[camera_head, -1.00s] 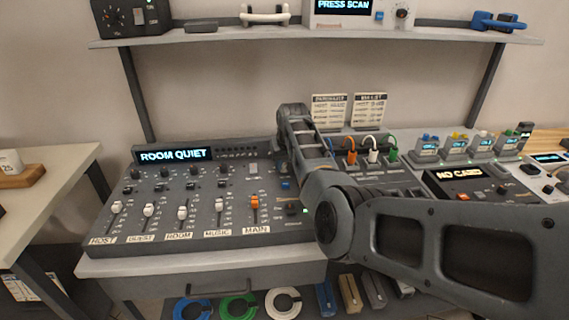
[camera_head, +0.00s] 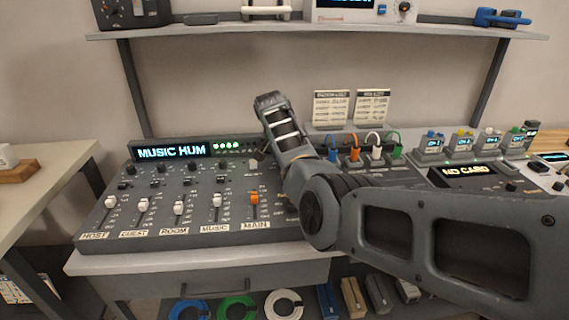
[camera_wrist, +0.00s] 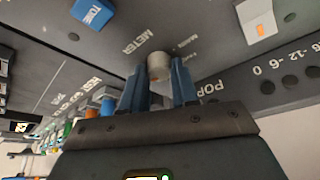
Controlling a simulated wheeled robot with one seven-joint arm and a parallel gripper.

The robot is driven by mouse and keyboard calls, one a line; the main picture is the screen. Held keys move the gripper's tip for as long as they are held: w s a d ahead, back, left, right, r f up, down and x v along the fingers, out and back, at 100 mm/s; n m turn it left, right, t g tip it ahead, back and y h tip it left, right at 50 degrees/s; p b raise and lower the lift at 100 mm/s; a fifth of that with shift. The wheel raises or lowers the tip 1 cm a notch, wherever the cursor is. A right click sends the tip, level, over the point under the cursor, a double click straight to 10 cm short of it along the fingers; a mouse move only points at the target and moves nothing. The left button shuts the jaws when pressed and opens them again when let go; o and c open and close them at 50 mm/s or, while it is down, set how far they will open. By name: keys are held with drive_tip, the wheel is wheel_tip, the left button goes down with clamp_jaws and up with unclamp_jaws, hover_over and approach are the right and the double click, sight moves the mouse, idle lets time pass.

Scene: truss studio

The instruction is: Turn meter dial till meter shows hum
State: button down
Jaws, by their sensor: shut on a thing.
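The mixing console's display (camera_head: 173,151) reads "MUSIC HUM" in the head view, with several green lights lit beside it. In the wrist view, the meter dial (camera_wrist: 159,65) is a pale round knob next to the printed word "METER". My gripper (camera_wrist: 158,88) has its two blue fingers shut on the dial, one on each side. In the head view my own arm hides the dial and the fingers.
Faders labelled HOST, GUEST, ROOM, MUSIC and an orange MAIN fader (camera_head: 254,198) stand left of my arm. A blue TONE button (camera_wrist: 93,12) and a pale square button (camera_wrist: 256,20) are near the dial. Plugged cables (camera_head: 375,150) stand right of my arm.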

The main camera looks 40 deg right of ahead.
drive_tip(key=shift+m, duration=0.4)
drive_tip(key=c, duration=0.8)
unclamp_jaws()
drive_tip(key=shift+c, duration=0.2)
drive_tip(key=v, duration=0.7)
drive_tip(key=shift+a+r, duration=0.15)
drive_tip(key=shift+r, duration=0.25)
drive_tip(key=shift+w, duration=0.1)
drive_tip(key=shift+f, duration=0.1)
